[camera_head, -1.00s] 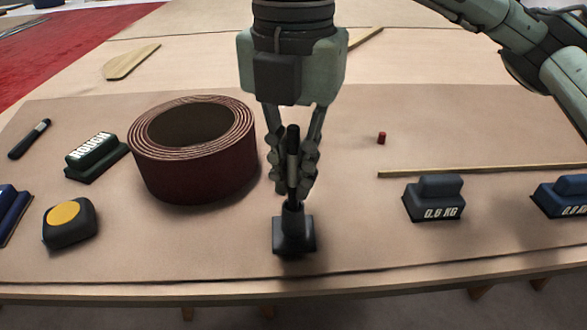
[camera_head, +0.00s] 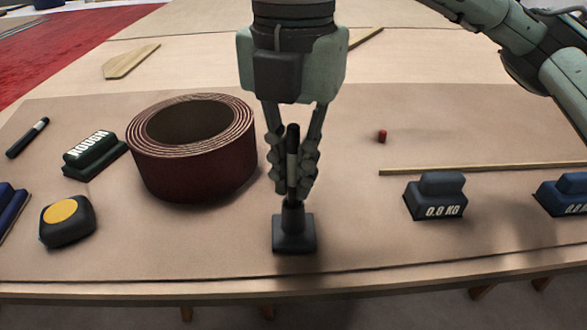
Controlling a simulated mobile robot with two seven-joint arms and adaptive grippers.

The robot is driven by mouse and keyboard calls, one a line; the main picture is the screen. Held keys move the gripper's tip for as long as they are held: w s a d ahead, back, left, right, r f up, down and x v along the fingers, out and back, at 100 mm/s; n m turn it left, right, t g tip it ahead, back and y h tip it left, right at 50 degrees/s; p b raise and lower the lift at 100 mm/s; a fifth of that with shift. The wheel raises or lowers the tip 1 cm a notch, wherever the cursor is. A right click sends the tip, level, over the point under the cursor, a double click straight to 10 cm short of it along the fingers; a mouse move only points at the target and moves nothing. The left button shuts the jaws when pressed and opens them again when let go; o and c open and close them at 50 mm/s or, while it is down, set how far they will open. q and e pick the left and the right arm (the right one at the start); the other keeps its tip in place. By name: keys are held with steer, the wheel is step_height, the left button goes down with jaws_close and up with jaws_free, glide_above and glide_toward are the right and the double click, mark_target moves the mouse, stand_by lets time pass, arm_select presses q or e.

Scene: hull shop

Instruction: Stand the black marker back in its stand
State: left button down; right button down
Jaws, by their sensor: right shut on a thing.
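The black marker (camera_head: 292,167), with a pale band, is upright between the fingers of my right gripper (camera_head: 292,170), which is shut on it. Its dark stand (camera_head: 294,238), a square base with a short upright socket, is on the bench directly below. The marker's lower end meets the top of the socket in the picture; I cannot tell how deep it sits inside. My left gripper is not in view.
A maroon coiled roll (camera_head: 193,150) stands close to the left of my gripper. Farther left are a green block (camera_head: 92,155), a yellow-topped puck (camera_head: 66,222) and another dark marker (camera_head: 28,138). Weights (camera_head: 436,197), a thin strip (camera_head: 480,169) and a red cylinder (camera_head: 382,136) are right.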

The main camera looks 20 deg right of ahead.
steer(key=c, duration=1.5)
jaws_free()
steer(key=shift+c, duration=0.2)
steer(key=shift+r, duration=0.1)
step_height(320, 180, up, 12)
steer(key=shift+f, duration=0.1)
